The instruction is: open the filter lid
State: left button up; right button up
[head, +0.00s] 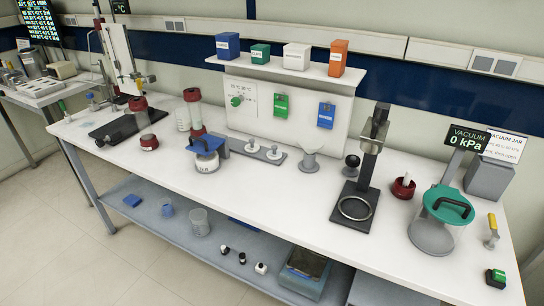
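No part is labelled as a filter, so I cannot tell which lid is the filter lid. A blue lid-like part (206,142) with a pale arched piece on it sits on a short white and clear vessel (207,163) at the middle left of the bench. It looks seated on the vessel. A round green lid (458,209) with a black handle sits on a grey jar (431,237) at the right, by a display reading VACUUM 0 kPa (466,138). That lid looks shut. Neither of my grippers is in view.
Red-capped columns (193,112) stand close behind the blue part. A rail with white knobs (262,151) lies to its right. A black press stand (363,180) and a red cup (403,187) stand left of the jar. The front middle bench strip is clear.

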aim_at(205, 144)
jog(key=i+l+u, duration=0.2)
jog(key=l+u, duration=0.2)
jog(key=i+l+u, duration=0.15)
jog(key=l+u, duration=0.25)
jog(key=j, duration=0.1)
